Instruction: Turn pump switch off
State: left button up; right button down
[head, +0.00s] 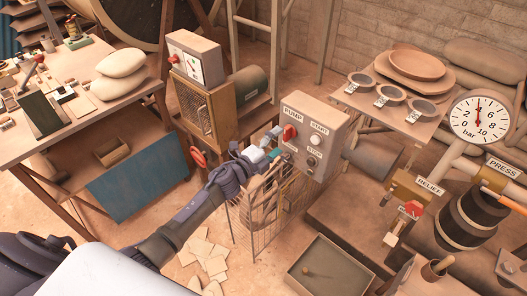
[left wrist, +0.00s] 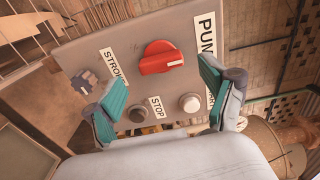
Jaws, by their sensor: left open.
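The grey pump control box (head: 313,118) stands in the middle of the head view, with PUMP, START and STOP labels. Its red pump switch (head: 290,132) is a rotary knob near the upper left of the face. In the left wrist view the red knob (left wrist: 161,57) shows large, its white mark pointing right and slightly down. My left gripper (head: 264,154) is beside the box's lower left, in front of its face. In the left wrist view my left gripper (left wrist: 165,95) is open, its teal-padded fingers apart and empty; the knob lies beyond, between them. My right gripper is not in view.
A pale button (left wrist: 190,103) and a dark button (left wrist: 138,113) sit close to the knob. A wire basket (head: 260,205) stands below the box. A second control box (head: 195,60) is behind to the left. A shallow tray (head: 328,268) lies in front.

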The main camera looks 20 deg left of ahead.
pick_arm(q)
jog(key=v, duration=0.8)
jog(key=shift+s, duration=0.1)
jog(key=s+a+f+n+g+y, duration=0.15)
jog(key=s+f+n+g, duration=0.35)
jog(key=f, duration=0.6)
jog(key=s+a+f+n+y, duration=0.1)
jog(key=s+f+n+y, duration=0.15)
jog(key=s+f, duration=0.65)
jog(key=s+a+f+n+g+y, duration=0.25)
jog(key=s+f+n, duration=0.2)
jog(key=f, duration=0.85)
jog(key=s+d+f+n+g, duration=0.2)
jog(key=s+f, duration=0.3)
jog(key=s, duration=0.5)
jog(key=s+d+f+n+g, duration=0.1)
jog(key=s+f+n+g, duration=0.2)
jog(key=s, duration=0.7)
jog(key=s+d+f+n+g, duration=0.2)
jog(key=s+f+g, duration=0.1)
jog(key=s+f, duration=0.4)
jog(key=s, duration=0.3)
jog(key=shift+s+d, duration=0.25)
jog(key=shift+d, duration=0.05)
jog(key=shift+w+g, duration=0.1)
jog(key=shift+g, duration=0.15)
